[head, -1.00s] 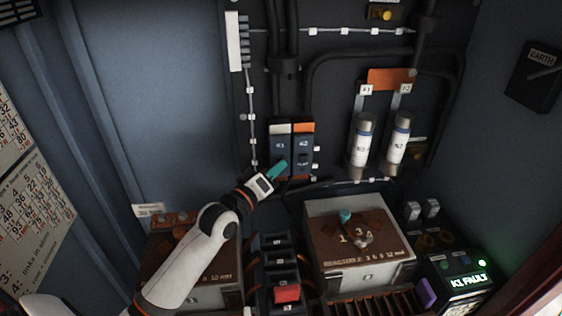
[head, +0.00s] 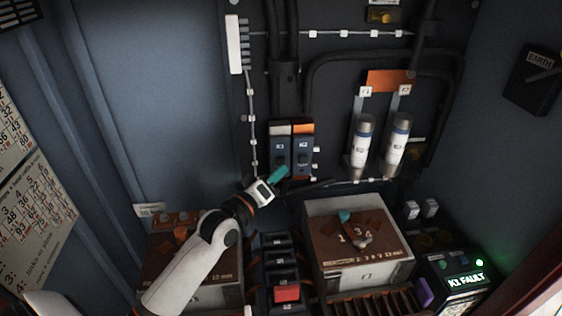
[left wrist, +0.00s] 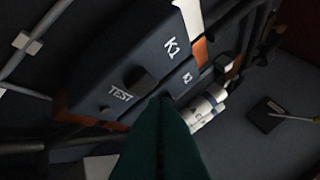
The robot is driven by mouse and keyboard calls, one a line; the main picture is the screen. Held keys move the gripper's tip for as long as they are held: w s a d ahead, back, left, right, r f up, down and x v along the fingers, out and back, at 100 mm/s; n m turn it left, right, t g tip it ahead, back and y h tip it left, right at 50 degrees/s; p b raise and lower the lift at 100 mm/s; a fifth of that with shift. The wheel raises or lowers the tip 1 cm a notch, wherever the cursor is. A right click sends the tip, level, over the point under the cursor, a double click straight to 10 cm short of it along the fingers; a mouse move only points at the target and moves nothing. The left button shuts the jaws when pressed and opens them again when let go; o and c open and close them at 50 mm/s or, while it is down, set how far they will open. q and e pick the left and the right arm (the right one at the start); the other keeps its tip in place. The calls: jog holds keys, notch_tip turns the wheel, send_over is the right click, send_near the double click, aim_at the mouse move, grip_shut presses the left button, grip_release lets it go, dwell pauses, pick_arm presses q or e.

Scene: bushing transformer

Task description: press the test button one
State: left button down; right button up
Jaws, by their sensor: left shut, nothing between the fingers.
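The K1 module (head: 280,150) is a dark block with a pale top, mounted on the back panel beside a similar orange-topped module (head: 303,150). In the left wrist view the K1 module (left wrist: 175,75) fills the middle, with a dark button (left wrist: 138,78) above the white word TEST. My left gripper (head: 281,173) is shut and empty, its teal fingers at the lower part of the K1 module. In the left wrist view its fingertips (left wrist: 163,101) lie just right of and below the button. I cannot tell whether they touch the module. My right gripper is not in view.
Two white cylinders (head: 361,140) are mounted right of the modules. Below stand a brown-topped box (head: 350,240) and a dark block with a red switch (head: 287,292). A unit (head: 465,280) shows a lit K1 FAULT sign. Cables run over the panel.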

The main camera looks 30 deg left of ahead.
pick_arm(q)
jog(key=s+d+p, duration=0.1)
jog(key=s, duration=0.1)
jog(key=s+d+p, duration=0.1)
jog(key=s+d, duration=0.1)
jog(key=shift+p, duration=0.35)
dwell(0.8)
